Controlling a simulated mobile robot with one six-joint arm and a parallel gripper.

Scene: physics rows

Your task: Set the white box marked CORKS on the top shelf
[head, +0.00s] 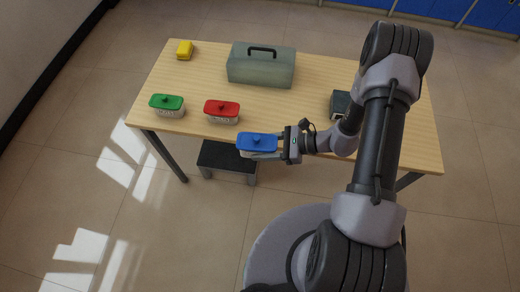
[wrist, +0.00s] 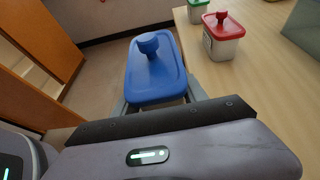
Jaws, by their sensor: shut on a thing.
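My gripper (head: 284,144) is shut on a box with a blue lid and round knob (head: 257,141), held level at the table's front edge. A pale body shows under the lid in the head view. In the wrist view the blue lid (wrist: 155,78) sits between the fingers (wrist: 160,104); no label on it can be read. A white box with a red lid (head: 221,112) and one with a green lid (head: 167,105) stand on the table; their dark lettering is too small to read. No shelf is clear in the head view.
The wooden table (head: 310,108) also bears a grey toolbox (head: 261,67), a yellow object (head: 185,50) and a dark item (head: 340,104) near my arm. A dark stool (head: 227,160) stands below the front edge. A wooden, shelf-like unit (wrist: 40,45) shows at left in the wrist view.

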